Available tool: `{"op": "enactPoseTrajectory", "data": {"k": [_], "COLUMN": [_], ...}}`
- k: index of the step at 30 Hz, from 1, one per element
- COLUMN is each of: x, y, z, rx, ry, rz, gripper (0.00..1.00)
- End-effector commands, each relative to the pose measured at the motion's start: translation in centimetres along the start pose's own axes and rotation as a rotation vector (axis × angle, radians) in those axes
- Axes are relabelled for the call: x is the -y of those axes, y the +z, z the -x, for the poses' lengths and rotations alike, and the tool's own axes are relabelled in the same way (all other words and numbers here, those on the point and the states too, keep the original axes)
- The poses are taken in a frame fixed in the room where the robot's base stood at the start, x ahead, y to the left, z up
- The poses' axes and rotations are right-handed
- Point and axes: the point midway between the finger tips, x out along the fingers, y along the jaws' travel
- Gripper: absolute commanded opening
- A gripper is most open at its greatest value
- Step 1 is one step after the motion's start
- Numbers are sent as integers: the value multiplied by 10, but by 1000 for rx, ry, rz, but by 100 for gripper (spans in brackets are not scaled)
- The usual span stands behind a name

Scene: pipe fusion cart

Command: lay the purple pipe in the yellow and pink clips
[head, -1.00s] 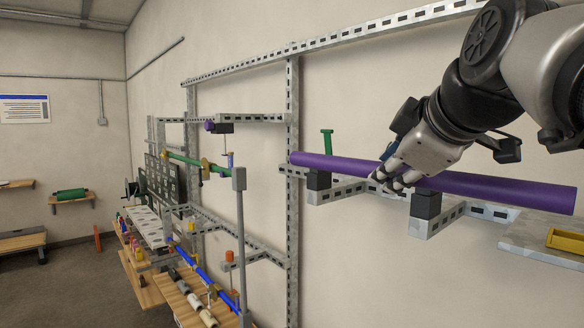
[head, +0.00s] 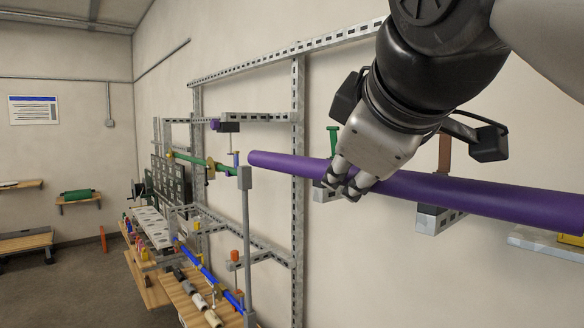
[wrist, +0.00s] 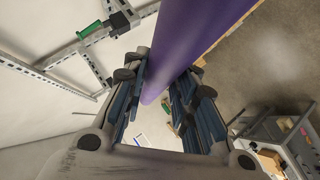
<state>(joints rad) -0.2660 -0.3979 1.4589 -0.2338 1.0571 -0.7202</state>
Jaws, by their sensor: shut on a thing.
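The purple pipe (head: 455,196) is long and smooth. It runs across the right half of the head view, its left end free in the air and its right end out of frame. My gripper (head: 347,186) is shut around it from above, left of the middle of the visible length. In the wrist view the pipe (wrist: 190,40) passes between the fingers of my gripper (wrist: 168,98).
A slotted metal rack (head: 298,170) stands along the wall, with brackets jutting out. A grey post (head: 247,240) rises below the pipe's left end. Blue and green pipes and a wooden bench fill the lower left.

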Motion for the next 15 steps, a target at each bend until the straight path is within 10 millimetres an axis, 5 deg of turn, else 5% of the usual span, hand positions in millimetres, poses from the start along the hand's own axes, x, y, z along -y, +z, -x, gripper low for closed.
{"op": "enactPoseTrajectory", "data": {"k": [15], "x": [38], "y": [-28], "z": [27], "rx": [-5], "ry": [0], "rz": [0], "gripper": [0]}}
